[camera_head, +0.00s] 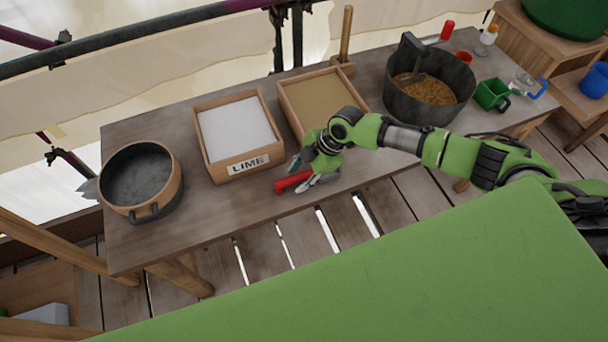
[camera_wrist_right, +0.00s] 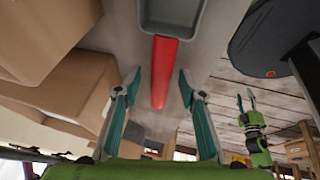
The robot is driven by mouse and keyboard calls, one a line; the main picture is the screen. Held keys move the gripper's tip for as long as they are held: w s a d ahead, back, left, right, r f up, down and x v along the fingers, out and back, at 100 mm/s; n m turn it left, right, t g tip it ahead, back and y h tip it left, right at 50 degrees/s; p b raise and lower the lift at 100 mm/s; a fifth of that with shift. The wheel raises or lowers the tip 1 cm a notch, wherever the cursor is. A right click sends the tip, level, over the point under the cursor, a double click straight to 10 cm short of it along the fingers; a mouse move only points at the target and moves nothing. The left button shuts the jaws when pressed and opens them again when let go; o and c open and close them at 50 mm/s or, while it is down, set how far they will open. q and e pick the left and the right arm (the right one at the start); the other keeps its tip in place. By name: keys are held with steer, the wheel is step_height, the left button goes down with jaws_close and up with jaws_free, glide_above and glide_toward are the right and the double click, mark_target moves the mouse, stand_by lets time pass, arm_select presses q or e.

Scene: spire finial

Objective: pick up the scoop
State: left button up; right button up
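The scoop has a red handle (camera_head: 293,181) and a grey pan. It lies on the table near the front edge, in front of the lime box. In the right wrist view the red handle (camera_wrist_right: 163,70) runs between my fingers, and the grey pan (camera_wrist_right: 172,18) is at the top edge, partly cut off. My right gripper (camera_head: 305,171) is open at the handle, one finger on each side with gaps between. The pan cannot be made out in the head view. My left gripper (camera_wrist_right: 247,101) shows small in the right wrist view, open and empty; it is outside the head view.
The lime box (camera_head: 249,164) and a box of sand (camera_head: 320,98) stand behind the scoop. A round pot (camera_head: 171,197) is at the left; a dark bucket of grain (camera_head: 408,108) is at the right. The table front between them is mostly clear.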

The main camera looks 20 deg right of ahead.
mark_target(300, 176)
steer(key=shift+c, duration=0.3)
jaws_close()
steer(key=shift+r, duration=0.15)
steer(key=shift+r, duration=0.25)
step_height(300, 176, up, 2)
steer(key=shift+d+r+b, duration=0.15)
steer(key=shift+r+b, duration=0.1)
steer(key=shift+b, duration=0.65)
steer(key=s+d+r+b, duration=0.2)
steer(key=s+d+r, duration=0.5)
steer(key=s+r, duration=0.2)
steer(key=s, duration=0.2)
steer(key=shift+s+d+r+b, duration=0.3)
steer(key=shift+s+r, duration=0.05)
steer(key=shift+r, duration=0.05)
